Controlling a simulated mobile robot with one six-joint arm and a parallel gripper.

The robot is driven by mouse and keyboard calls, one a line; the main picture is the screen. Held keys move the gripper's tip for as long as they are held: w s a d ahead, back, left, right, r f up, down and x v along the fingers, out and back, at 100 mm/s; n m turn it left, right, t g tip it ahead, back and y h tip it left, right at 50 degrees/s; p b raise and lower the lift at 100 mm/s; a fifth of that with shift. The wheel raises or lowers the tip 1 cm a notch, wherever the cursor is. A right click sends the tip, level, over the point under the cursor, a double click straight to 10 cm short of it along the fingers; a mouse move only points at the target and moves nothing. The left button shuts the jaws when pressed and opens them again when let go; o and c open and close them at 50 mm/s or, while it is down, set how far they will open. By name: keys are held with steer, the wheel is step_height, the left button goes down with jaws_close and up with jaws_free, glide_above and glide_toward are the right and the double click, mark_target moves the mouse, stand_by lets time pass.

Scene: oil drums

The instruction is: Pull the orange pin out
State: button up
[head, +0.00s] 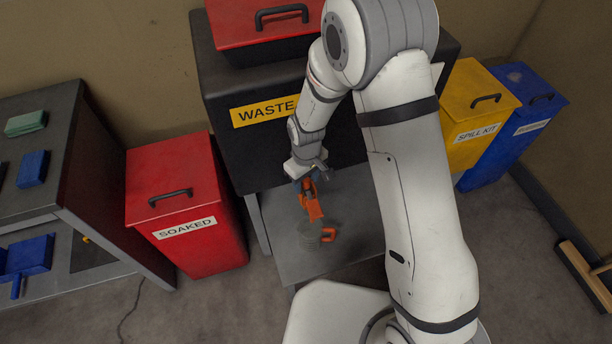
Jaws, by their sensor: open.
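An orange part (312,205) stands over the grey table (350,200), in front of the black waste cabinet. Below it is a dull grey, ribbed shape (308,240), with a smaller orange loop-like piece (328,235) at its right. I cannot tell which orange piece is the pin. My gripper (308,179) is open at the upper end of the orange part, very close to it. Whether they touch, or whether the part is between the fingers, is too small to tell.
The black cabinet (222,150) labelled WASTE rises behind the table. A red SOAKED bin (172,170) stands left. Yellow (470,105) and blue (540,90) bins stand right. A dark shelf unit (60,160) is far left. A broom (585,275) lies at the right.

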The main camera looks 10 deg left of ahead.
steer(key=shift+c, duration=0.6)
steer(key=c, duration=0.7)
steer(key=o, duration=0.8)
